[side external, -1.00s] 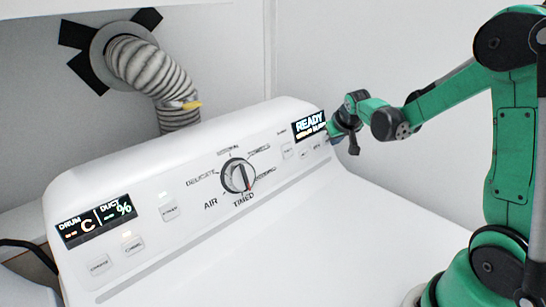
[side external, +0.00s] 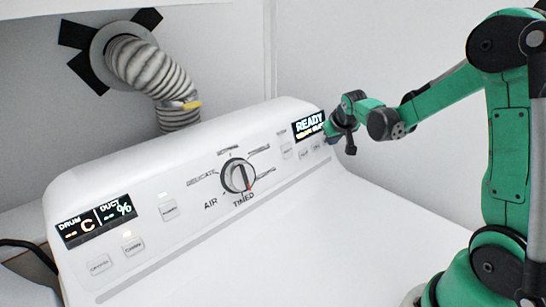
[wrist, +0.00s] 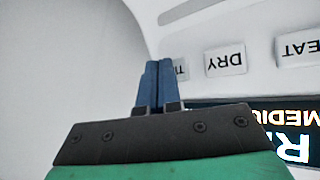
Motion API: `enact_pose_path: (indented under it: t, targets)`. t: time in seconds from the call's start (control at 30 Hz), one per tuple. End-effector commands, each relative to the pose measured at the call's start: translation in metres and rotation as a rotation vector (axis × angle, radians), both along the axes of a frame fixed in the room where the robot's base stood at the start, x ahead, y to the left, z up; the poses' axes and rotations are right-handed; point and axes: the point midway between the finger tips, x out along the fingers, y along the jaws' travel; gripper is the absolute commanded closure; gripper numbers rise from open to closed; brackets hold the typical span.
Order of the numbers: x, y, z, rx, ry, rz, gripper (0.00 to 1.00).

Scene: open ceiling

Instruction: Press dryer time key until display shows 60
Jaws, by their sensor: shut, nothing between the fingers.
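The dryer (side external: 195,155) has a right-hand display (side external: 309,127) lit with READY and a smaller second line too blurred to read. It also shows upside down in the wrist view (wrist: 292,146). In the wrist view, a key starting with "TI" (wrist: 180,69) is partly hidden behind my fingers. Beside it are the DRY key (wrist: 225,60) and a key ending in "EAT" (wrist: 301,47). My gripper (wrist: 153,66) is shut and empty, its blue fingertips over or against the left part of the TI key; contact cannot be told. In the side view my gripper (side external: 328,135) is at the panel's right end.
A round dial (side external: 238,176) sits mid-panel, with several other keys and a left display (side external: 96,221) further left. A ribbed duct (side external: 160,80) rises behind the dryer. The dryer's white top (side external: 300,240) is clear.

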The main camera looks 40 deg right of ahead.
Motion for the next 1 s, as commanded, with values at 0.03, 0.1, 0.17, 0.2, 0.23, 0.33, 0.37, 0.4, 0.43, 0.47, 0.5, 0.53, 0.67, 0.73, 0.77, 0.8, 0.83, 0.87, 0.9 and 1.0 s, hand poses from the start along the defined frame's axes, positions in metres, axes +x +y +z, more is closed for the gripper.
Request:
enact_pose_path:
  t: [0.03,0.1,0.17,0.2,0.23,0.33,0.37,0.4,0.43,0.47,0.5,0.53,0.67,0.73,0.77,0.8,0.83,0.87,0.9,1.0]
  targets:
    - [0.001,0.000,0.000,0.000,0.000,0.000,1.00]
    - [0.000,0.000,0.000,0.000,0.000,0.000,1.00]
    - [0.000,0.000,0.000,0.000,0.000,0.000,1.00]
    - [0.000,0.000,0.000,0.000,-0.001,0.000,1.00]
    - [0.000,0.000,0.000,0.000,-0.001,0.000,1.00]
    - [0.000,0.000,0.000,0.000,-0.001,0.000,1.00]
    - [-0.001,0.000,0.000,0.000,-0.001,0.000,1.00]
    - [-0.002,0.000,0.001,0.000,0.000,0.000,1.00]
    - [-0.003,0.000,0.001,0.000,0.000,0.000,1.00]
    - [-0.004,0.000,0.002,0.000,0.000,0.000,1.00]
    - [-0.006,0.000,0.003,0.000,0.000,0.000,1.00]
    - [-0.008,0.000,0.003,0.000,0.000,0.000,1.00]
    - [-0.014,0.000,0.005,0.000,0.000,0.000,1.00]
    - [-0.015,0.000,0.006,0.000,0.000,0.000,1.00]
    - [-0.015,0.000,0.006,0.000,0.000,0.000,1.00]
    - [-0.015,0.000,0.006,0.000,0.000,0.000,1.00]
    - [-0.015,0.000,0.006,0.000,0.000,0.000,1.00]
    - [-0.015,0.000,0.006,0.000,0.000,0.000,1.00]
    - [-0.015,0.000,0.006,0.000,0.000,0.001,1.00]
    - [-0.016,0.000,0.006,0.000,0.000,0.000,1.00]
